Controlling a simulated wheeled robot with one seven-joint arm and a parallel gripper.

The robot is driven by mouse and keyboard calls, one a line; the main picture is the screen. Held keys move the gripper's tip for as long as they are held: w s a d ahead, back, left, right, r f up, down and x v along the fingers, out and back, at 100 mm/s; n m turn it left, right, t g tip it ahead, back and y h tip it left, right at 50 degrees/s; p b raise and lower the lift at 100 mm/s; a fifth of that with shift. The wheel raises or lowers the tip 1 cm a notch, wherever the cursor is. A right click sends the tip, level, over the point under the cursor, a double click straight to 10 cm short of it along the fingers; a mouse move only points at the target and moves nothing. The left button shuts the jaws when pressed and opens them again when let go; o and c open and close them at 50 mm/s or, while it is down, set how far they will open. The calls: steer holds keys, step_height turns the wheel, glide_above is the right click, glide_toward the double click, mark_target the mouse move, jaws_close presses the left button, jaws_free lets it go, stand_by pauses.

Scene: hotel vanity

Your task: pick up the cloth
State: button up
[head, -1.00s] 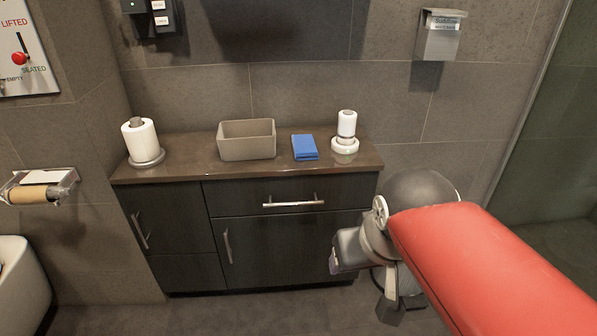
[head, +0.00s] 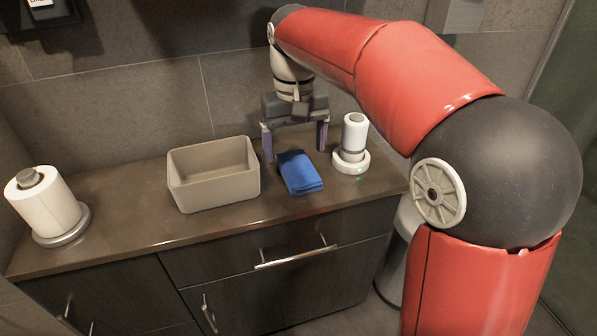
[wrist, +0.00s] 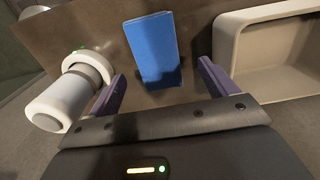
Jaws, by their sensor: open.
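The cloth is a folded blue rectangle (head: 300,173) lying flat on the brown counter, between the beige bin and the white bottle. In the wrist view the blue cloth (wrist: 152,50) lies ahead of the fingers, in the gap between them. My gripper (head: 295,150) is open and empty, with its two purple fingers pointing down just behind and above the cloth. In the wrist view the gripper (wrist: 163,80) has one finger on each side of the cloth's near end. I cannot tell the exact height of the fingertips over the counter.
A beige open bin (head: 213,195) stands left of the cloth, close to one finger. A white bottle on a round base (head: 352,145) stands right, close to the other. A paper roll on a stand (head: 45,205) is at the far left. The counter (head: 130,225) is clear in front.

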mark_target(299, 166)
steer(key=f, duration=0.3)
steer(key=f+b, duration=0.1)
steer(key=shift+d+f, duration=0.35)
steer(key=shift+f, duration=0.05)
steer(key=c, duration=1.1)
step_height(299, 166, up, 10)
steer(key=shift+r+p, duration=0.1)
steer(key=shift+p, duration=1.15)
steer(key=o, duration=0.4)
steer(key=c, duration=0.3)
